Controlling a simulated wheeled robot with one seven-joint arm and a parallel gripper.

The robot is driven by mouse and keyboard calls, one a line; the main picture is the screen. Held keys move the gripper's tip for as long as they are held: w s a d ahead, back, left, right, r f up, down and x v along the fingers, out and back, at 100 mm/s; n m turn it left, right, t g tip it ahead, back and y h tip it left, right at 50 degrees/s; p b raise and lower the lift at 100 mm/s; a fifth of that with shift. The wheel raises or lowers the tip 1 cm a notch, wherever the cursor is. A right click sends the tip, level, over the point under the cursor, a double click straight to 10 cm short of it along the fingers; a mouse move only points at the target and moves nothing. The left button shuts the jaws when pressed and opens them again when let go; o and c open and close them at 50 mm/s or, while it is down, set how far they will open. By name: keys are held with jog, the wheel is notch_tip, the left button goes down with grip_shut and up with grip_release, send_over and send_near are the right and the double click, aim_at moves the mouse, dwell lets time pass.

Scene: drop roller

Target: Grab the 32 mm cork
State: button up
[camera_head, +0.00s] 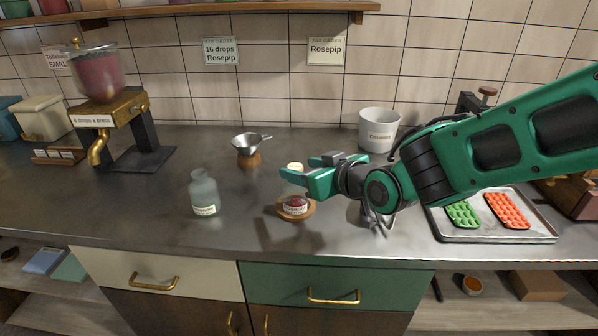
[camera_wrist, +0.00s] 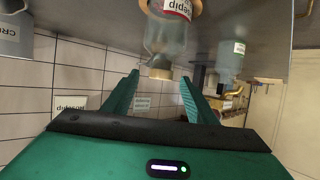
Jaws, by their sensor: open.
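A pale cork (camera_head: 295,167) sits in the neck of a clear glass bottle (camera_head: 292,188) with red contents, which stands upright on a round wooden coaster (camera_head: 309,212). In the wrist view the cork (camera_wrist: 160,73) points toward my gripper, on the end of the labelled bottle (camera_wrist: 164,38). My gripper (camera_head: 298,166) is open and empty, at about cork height. In the wrist view, the gripper's fingertips (camera_wrist: 160,80) lie one on each side of the cork, with gaps showing. I cannot tell whether the cork is fully between the fingers. No size marking is legible on it.
A greenish glass bottle (camera_head: 204,194) stands to the left. A metal funnel (camera_head: 249,143) on a wooden stand is behind. A white crushed pot (camera_head: 378,129) and a tray (camera_head: 490,236) with green and orange molds are right. A brass-tapped dispenser (camera_head: 120,107) is at left.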

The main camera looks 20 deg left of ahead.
jog(key=shift+w+a+f, duration=0.25)
jog(key=shift+w+a, duration=0.2)
jog(key=c, duration=1.1)
